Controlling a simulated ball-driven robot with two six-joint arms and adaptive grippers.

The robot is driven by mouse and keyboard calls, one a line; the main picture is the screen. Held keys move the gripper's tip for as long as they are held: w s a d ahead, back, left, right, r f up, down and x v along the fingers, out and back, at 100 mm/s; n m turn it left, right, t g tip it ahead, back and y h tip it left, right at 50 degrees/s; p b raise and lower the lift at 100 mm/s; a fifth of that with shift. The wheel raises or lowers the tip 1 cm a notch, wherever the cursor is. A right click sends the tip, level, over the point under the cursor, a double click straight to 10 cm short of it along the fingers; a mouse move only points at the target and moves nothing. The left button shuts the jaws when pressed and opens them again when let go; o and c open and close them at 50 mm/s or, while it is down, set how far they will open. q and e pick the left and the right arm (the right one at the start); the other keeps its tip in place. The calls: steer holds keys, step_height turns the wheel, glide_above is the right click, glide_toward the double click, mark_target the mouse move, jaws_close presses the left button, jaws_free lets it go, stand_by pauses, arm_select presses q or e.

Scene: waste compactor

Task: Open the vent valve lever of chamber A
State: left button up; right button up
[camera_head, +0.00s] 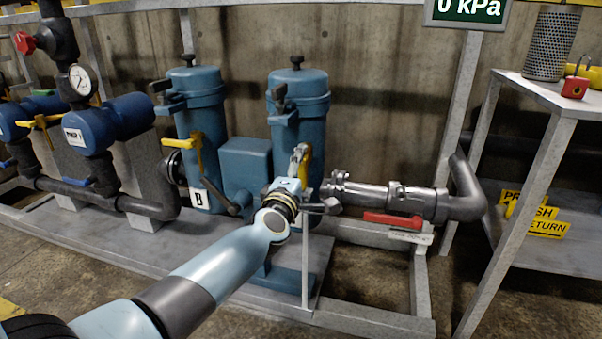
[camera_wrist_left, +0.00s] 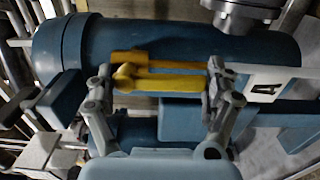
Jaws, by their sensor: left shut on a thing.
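Chamber A is the right-hand blue cylinder (camera_head: 299,113) in the head view; it lies across the left wrist view (camera_wrist_left: 165,45), with a white plate marked A (camera_wrist_left: 265,87). Its yellow vent valve lever (camera_head: 304,172) is partly hidden by my gripper in the head view. In the left wrist view the lever (camera_wrist_left: 160,83) spans the space between my fingers. My left gripper (camera_wrist_left: 160,85) is shut on this lever, one finger at each end; it also shows in the head view (camera_head: 299,160). My right gripper is not in view.
Chamber B (camera_head: 203,130) stands to the left with its own yellow lever (camera_head: 187,143). A grey pipe (camera_head: 380,195) with a red handle (camera_head: 392,219) runs to the right. A metal table (camera_head: 540,92) bears a red padlock (camera_head: 575,86).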

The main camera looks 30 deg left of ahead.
arm_select(q)
steer(key=shift+f, duration=0.15)
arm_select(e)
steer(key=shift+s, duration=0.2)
arm_select(q)
steer(key=o, duration=1.4)
steer(key=shift+o, duration=0.5)
steer(key=shift+s, duration=0.1)
steer(key=v, duration=1.2)
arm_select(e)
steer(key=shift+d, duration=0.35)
